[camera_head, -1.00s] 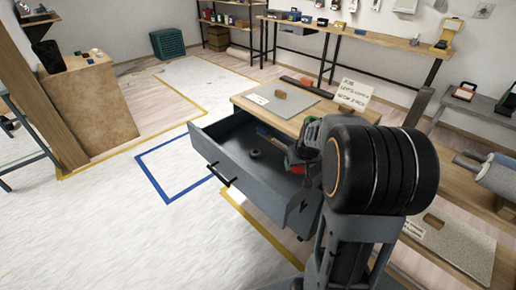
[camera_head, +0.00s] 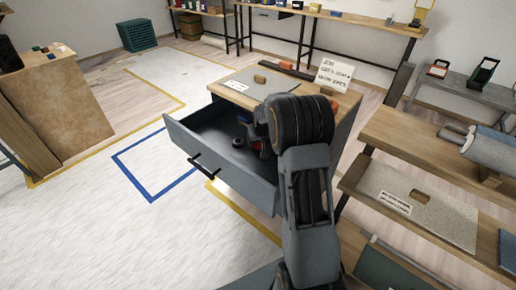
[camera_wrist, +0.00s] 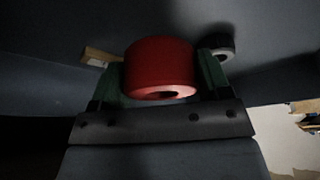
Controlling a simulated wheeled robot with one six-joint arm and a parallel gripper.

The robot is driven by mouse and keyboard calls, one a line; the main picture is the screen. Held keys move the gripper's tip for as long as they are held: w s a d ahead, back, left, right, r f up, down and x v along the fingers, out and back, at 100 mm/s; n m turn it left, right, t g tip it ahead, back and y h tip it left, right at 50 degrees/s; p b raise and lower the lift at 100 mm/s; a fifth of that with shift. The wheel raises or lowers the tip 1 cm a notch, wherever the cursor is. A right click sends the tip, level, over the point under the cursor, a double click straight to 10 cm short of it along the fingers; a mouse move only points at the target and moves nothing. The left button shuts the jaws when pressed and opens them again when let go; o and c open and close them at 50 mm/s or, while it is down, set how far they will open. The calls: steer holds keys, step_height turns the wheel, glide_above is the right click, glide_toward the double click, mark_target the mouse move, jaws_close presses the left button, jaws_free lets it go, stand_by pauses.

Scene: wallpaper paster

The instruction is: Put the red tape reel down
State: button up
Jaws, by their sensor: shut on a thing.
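The red tape reel (camera_wrist: 160,70) is between the two green fingers of my gripper (camera_wrist: 160,88) in the wrist view, and the gripper is shut on it. In the head view only a small red part of the reel (camera_head: 256,145) shows beside my arm, within the open grey drawer (camera_head: 225,173). My arm hides most of the gripper there. I cannot tell whether the reel touches the drawer floor.
A small dark ring (camera_head: 238,142) lies on the drawer floor; it also shows in the wrist view (camera_wrist: 224,53), near the right finger. A wooden piece (camera_wrist: 100,56) is near the left finger. The workbench top (camera_head: 228,92) is above the drawer.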

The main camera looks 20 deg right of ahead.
mark_target(258, 152)
steer(key=shift+s+b+x, duration=0.2)
steer(key=shift+b+x, duration=0.25)
steer(key=shift+x, duration=1.45)
steer(key=shift+a+f, duration=0.15)
steer(key=shift+f, duration=0.2)
steer(key=shift+f, duration=0.15)
